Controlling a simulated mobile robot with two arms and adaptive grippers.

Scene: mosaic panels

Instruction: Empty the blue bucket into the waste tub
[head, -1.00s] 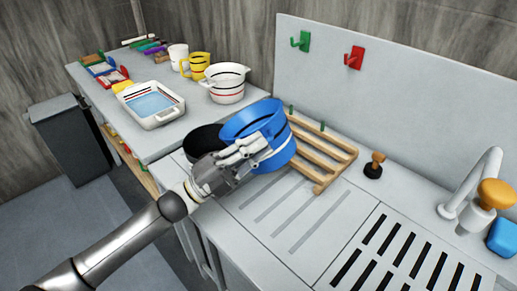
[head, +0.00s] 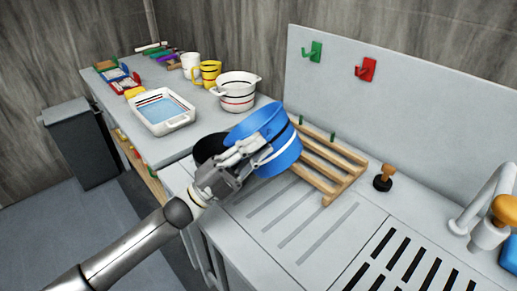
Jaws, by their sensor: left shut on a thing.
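The blue bucket (head: 281,150) has a white band and is held above the counter beside the wooden rack. It is tilted, its mouth toward the upper left; its contents cannot be made out. My left gripper (head: 245,156) is shut on the bucket at its near left side. A round black tub (head: 207,149) shows partly behind the gripper and bucket, to their left; it may be the waste tub, but I cannot tell. My right gripper is not in view.
A wooden slatted rack (head: 335,172) lies right of the bucket. A white basin (head: 158,126), white pot (head: 236,92) and yellow mug (head: 207,73) stand on the back counter. A dark grey bin (head: 83,150) stands on the floor at left. The ribbed drainboard (head: 275,222) is clear.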

